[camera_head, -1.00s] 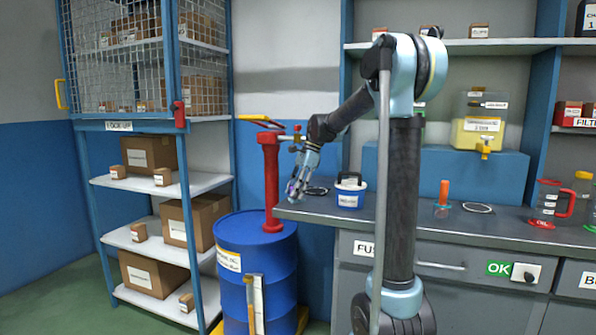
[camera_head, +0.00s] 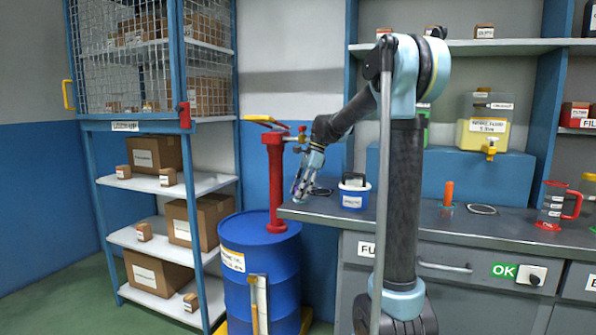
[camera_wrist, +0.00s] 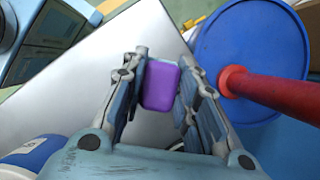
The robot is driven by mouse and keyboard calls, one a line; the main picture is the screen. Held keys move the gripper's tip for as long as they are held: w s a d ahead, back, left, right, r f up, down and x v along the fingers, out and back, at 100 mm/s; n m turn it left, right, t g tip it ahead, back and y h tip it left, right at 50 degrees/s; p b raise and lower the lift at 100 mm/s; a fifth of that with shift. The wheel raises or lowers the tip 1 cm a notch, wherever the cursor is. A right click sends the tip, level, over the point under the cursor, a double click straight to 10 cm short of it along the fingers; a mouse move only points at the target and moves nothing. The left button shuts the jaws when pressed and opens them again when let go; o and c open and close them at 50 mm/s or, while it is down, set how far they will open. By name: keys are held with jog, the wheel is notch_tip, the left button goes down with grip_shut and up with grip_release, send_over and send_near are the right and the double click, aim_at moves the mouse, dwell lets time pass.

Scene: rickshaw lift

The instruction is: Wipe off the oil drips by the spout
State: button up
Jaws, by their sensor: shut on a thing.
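My gripper (camera_head: 298,199) is shut on a small purple block (camera_wrist: 160,85), which sits between its two fingers in the wrist view. The fingers point down at the left end of the grey bench (camera_head: 330,205), close to its edge. Whether the block touches the bench top is unclear. A red pump (camera_head: 275,180) stands on the blue drum (camera_head: 262,262) just left of my gripper. A yellow oil tank (camera_head: 486,132) with a yellow spout (camera_head: 490,148) stands on a blue block at the back right of the bench. I cannot make out any oil drips.
A blue and white tub (camera_head: 353,195) stands right of my gripper, and part of it shows in the wrist view (camera_wrist: 30,150). A red-handled jug (camera_head: 555,205) and an orange-handled tool (camera_head: 448,195) are farther right. Shelving with boxes (camera_head: 160,185) fills the left.

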jog(key=shift+v, duration=1.2)
jog(key=shift+s+a+r, duration=0.15)
jog(key=shift+a+r, duration=0.2)
jog(key=shift+r, duration=0.45)
jog(key=shift+a+r, duration=0.2)
jog(key=shift+r, duration=1.9)
